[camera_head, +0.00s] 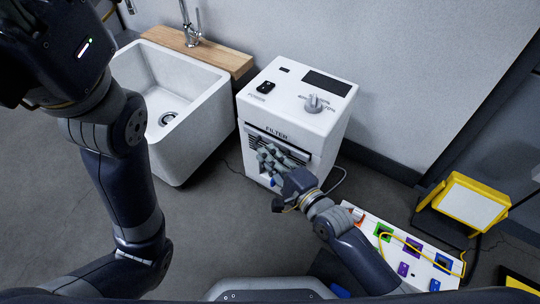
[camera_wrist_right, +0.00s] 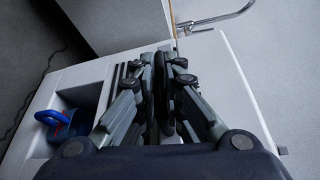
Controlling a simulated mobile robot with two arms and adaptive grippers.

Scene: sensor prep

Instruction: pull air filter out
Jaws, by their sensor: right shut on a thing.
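The air filter (camera_head: 290,150) sits in the slot under the word FILTER on the front of a white box-shaped machine (camera_head: 318,122). Only a dark, striped part of its front shows; my gripper hides much of the rest. My right gripper (camera_head: 266,156) is at the slot and shut on the air filter. In the right wrist view the closed fingers (camera_wrist_right: 168,75) meet the white machine front (camera_wrist_right: 225,70), and what lies between their tips is mostly hidden. My left arm is at the left, but its gripper is out of view.
A blue object (camera_wrist_right: 55,120) sits in a recess of the machine front beside the filter slot. A white sink (camera_head: 190,130) stands to the left of the machine. A white panel with coloured sockets (camera_head: 405,250) and a yellow work lamp (camera_head: 470,203) stand at the right.

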